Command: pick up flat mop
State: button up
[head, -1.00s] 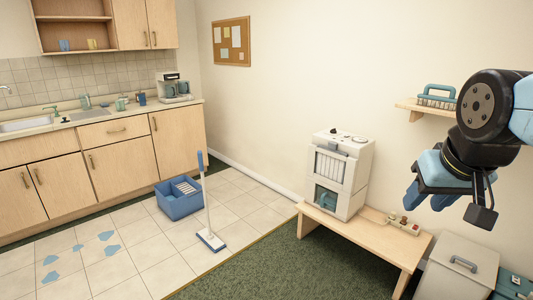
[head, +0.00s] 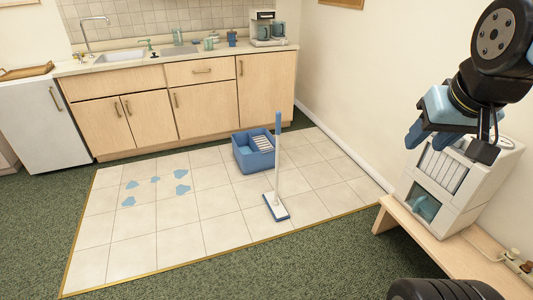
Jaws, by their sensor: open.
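The flat mop (head: 277,170) stands upright on the white tiled floor, slightly right of the picture's middle. It has a blue grip at the top, a white pole and a flat white and blue head resting on the tiles. My gripper (head: 428,138) is raised at the upper right, in front of the white appliance, with its blue fingers pointing down. It is open and empty. It is well to the right of the mop and apart from it.
A blue bucket (head: 253,160) stands behind the mop. Blue puddles (head: 183,190) lie on the tiles to the left. A wooden bench (head: 416,233) with a white appliance (head: 454,182) stands at the right. Cabinets (head: 206,110) line the back. Tiles in front of the mop are clear.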

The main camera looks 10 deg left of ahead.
aim_at(279, 211)
jog(key=u, duration=0.35)
jog(key=i, duration=1.15)
jog(key=u, duration=0.7)
jog(key=i, duration=0.7)
jog(key=u, duration=0.15)
jog(key=k, duration=0.8)
jog(key=u, duration=0.2)
jog(key=i, duration=0.8)
jog(key=z, duration=0.1)
